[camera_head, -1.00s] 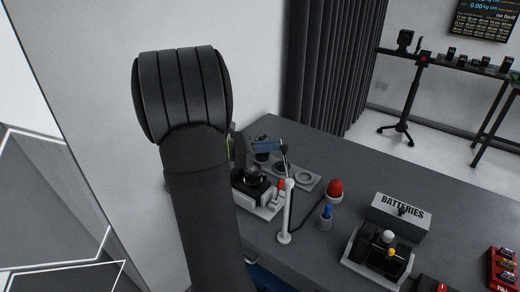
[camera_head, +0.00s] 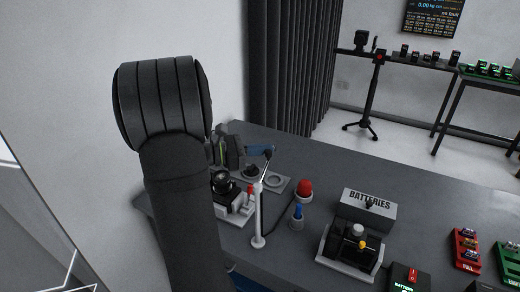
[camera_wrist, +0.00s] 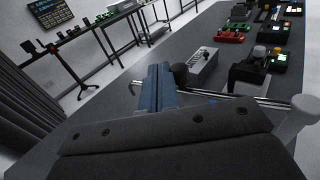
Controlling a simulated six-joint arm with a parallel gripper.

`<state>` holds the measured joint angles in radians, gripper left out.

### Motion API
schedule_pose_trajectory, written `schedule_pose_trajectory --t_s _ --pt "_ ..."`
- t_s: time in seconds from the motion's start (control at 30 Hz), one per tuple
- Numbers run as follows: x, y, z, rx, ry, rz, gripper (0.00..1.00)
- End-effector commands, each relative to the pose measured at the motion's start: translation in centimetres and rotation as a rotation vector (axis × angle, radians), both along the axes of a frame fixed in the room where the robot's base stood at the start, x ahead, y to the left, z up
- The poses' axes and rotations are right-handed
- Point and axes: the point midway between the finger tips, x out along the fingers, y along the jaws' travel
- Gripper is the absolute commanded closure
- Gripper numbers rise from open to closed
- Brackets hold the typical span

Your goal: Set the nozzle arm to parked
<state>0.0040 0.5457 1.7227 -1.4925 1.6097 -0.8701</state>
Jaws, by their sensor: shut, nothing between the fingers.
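The nozzle arm is a thin metal rod on a white upright post (camera_head: 258,220), with a dark ball knob (camera_head: 268,153) at its raised end. In the wrist view the knob (camera_wrist: 180,75) sits just right of my fingers, and the rod runs right toward the white post (camera_wrist: 300,118). My gripper (camera_head: 260,149) has blue fingers, closed together and empty, beside the knob at about its height. The fingers also show in the wrist view (camera_wrist: 157,88). They look touching or nearly touching the knob; I cannot tell which. No parked marking is readable.
A black-and-silver device (camera_head: 232,205) stands left of the post. A plate with round recesses (camera_head: 276,181) lies behind it. A red button (camera_head: 305,188), a blue-topped piece (camera_head: 297,213) and a BATTERIES box (camera_head: 367,208) stand to the right.

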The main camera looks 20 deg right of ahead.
Motion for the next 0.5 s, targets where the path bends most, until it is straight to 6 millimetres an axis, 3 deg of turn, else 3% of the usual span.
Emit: schedule_pose_trajectory --t_s 0.17,0.5 --pt "1.0 1.1 0.0 0.0 0.0 0.004 1.0" --pt "6.0 6.8 0.2 0.0 -0.001 0.003 1.0"
